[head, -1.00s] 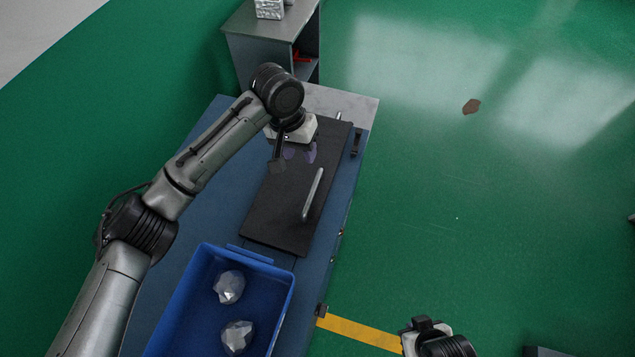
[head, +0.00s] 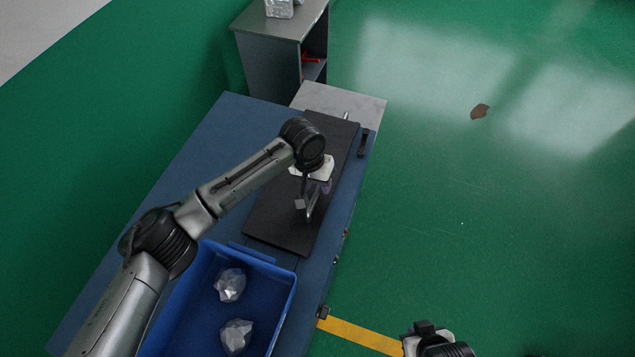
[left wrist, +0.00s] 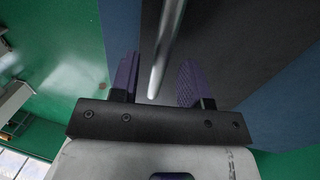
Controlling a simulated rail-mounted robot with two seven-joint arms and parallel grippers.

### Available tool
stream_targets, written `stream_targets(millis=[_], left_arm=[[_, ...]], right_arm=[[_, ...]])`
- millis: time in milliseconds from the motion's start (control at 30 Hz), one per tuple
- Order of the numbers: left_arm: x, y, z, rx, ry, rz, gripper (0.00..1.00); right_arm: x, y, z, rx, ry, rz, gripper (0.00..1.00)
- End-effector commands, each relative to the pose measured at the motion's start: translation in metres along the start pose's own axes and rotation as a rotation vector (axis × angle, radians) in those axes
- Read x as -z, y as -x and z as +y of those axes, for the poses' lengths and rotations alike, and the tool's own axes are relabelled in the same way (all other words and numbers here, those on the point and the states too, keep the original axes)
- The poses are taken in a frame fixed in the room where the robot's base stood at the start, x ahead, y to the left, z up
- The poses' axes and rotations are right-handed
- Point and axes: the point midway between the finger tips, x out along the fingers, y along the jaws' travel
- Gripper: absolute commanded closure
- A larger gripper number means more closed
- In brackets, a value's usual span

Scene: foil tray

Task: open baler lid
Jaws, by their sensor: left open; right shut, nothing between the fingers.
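The baler lid (head: 275,218) is a flat black panel lying closed on the blue baler body (head: 232,125). A metal bar handle (head: 313,205) stands on the lid and is partly hidden by my left gripper in the head view. My left gripper (head: 308,208) is over the handle. In the left wrist view its two purple fingers (left wrist: 158,85) are open, and the handle (left wrist: 168,50) runs in between them, with space at both sides. I cannot tell how deep the handle sits. My right gripper is at the bottom edge of the head view, mostly cut off, with its fingers out of sight.
A blue bin (head: 215,300) with two crumpled foil lumps (head: 231,285) sits at the near end of the baler. A grey cabinet (head: 270,50) with a foil block (head: 279,8) on top stands behind. Green floor lies open to the right, with a yellow stripe (head: 358,334).

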Motion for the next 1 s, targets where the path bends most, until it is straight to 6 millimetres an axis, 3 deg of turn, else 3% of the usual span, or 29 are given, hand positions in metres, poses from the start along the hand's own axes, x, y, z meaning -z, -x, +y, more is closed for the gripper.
stream_targets(millis=[400,833,1000], left_arm=[[0.0001,-0.0046,0.0003,-0.001,-0.001,0.001,0.58],[0.0001,-0.0042,0.0001,-0.001,-0.001,0.001,0.99],[0.0001,-0.0042,0.0001,-0.001,-0.001,0.001,1.00]], right_arm=[[-0.0001,-0.0005,0.0000,0.000,0.000,0.000,1.00],[-0.0001,-0.0005,0.0000,0.000,0.000,0.000,1.00],[-0.0002,-0.0005,0.0000,0.000,0.000,0.000,1.00]])
